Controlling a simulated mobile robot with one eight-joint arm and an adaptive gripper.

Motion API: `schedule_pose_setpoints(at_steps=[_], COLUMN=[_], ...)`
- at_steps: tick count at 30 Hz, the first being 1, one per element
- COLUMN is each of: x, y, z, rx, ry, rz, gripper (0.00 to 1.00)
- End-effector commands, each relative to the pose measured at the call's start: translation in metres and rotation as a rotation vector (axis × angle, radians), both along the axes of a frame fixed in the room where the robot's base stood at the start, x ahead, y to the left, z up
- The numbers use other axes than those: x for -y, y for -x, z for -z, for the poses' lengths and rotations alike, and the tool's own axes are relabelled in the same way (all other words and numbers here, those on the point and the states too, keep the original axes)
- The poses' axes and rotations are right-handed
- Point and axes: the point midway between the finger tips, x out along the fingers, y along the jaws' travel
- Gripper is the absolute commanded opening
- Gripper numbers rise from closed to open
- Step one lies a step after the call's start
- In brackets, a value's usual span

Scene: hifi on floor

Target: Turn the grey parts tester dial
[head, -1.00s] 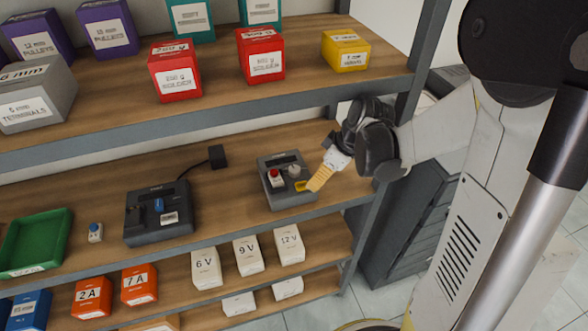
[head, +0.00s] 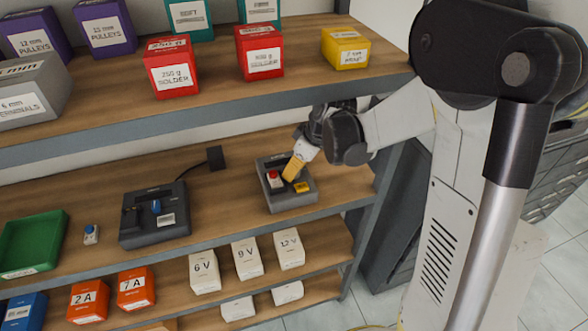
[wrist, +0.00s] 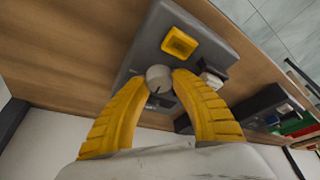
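The grey parts tester (head: 290,204) sits on the middle shelf at its right end. It carries a red button (head: 274,176) and a yellow part (head: 302,187). My gripper (head: 290,175) reaches down to it from the upper right and hides the dial in the head view. In the wrist view, the round grey dial (wrist: 158,76) with a dark pointer line lies between my two yellow fingertips (wrist: 159,80). The fingertips flank the dial closely and appear to touch its sides. The yellow part also shows in the wrist view (wrist: 180,42).
A second dark device with a blue knob (head: 152,228) stands to the left on the same shelf, with a small blue-topped piece (head: 91,235) and a green tray (head: 38,240) beyond. The upper shelf edge (head: 200,120) runs above my gripper. White boxes (head: 246,257) stand below.

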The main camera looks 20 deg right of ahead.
Motion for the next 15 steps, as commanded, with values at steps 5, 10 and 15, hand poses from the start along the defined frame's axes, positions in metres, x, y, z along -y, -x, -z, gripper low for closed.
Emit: schedule_pose_setpoints(at_steps=[5, 10, 15], x=[-0.0001, -0.0005, -0.0001], y=[0.0005, 0.0010, 0.0009], z=[0.0006, 0.0008, 0.0008], rx=[-0.001, -0.001, -0.002], ry=[0.001, 0.001, 0.000], rz=[0.008, 0.106, 0.131], gripper=[0.00, 0.00, 0.00])
